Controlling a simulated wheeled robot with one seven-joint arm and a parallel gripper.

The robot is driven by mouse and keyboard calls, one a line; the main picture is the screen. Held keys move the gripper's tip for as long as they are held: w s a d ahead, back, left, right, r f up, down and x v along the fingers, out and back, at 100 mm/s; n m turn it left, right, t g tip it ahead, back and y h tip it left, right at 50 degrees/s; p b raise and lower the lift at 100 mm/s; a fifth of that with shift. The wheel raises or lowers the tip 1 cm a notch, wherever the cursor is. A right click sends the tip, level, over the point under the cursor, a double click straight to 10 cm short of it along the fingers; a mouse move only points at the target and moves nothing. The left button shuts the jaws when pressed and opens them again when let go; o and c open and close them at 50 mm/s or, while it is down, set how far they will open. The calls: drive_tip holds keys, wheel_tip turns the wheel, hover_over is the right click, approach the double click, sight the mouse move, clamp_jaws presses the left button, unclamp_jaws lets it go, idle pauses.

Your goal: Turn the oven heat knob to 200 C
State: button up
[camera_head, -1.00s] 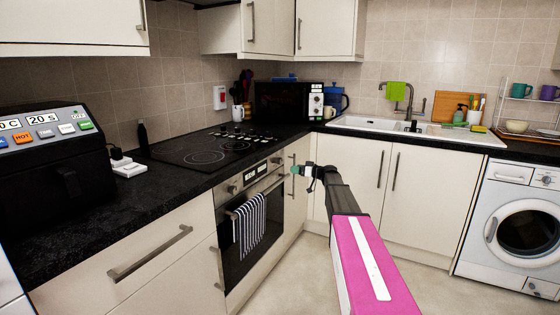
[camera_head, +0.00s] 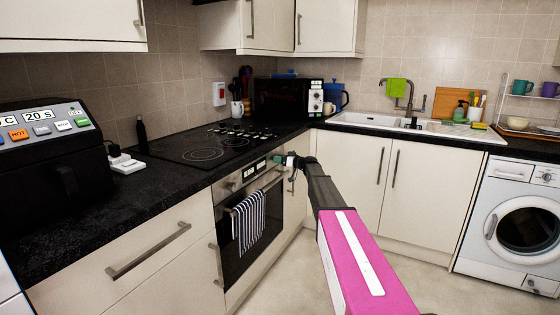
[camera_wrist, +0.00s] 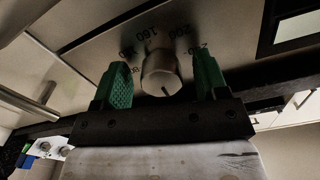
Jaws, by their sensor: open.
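The oven (camera_head: 233,262) is set under the worktop, with a steel control panel along its top. In the wrist view a round silver heat knob (camera_wrist: 160,70) sits on the panel, ringed by dark numbers; 160 and 200 are readable beside it. A small dark mark shows at the knob's lower edge; I cannot tell which number it points at. My gripper (camera_wrist: 161,84) is open, with one green finger either side of the knob and gaps between. In the head view my gripper (camera_head: 281,160) is at the panel's right end and hides this knob.
A second knob (camera_head: 232,187) is at the panel's left end. A striped towel (camera_head: 249,222) hangs on the oven door handle below the panel. The black worktop (camera_head: 185,180) and hob (camera_head: 205,148) are above. The floor to the right is clear.

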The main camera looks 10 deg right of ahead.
drive_tip(key=shift+a, duration=0.15)
drive_tip(key=c, duration=0.9)
drive_tip(key=shift+m, duration=0.3)
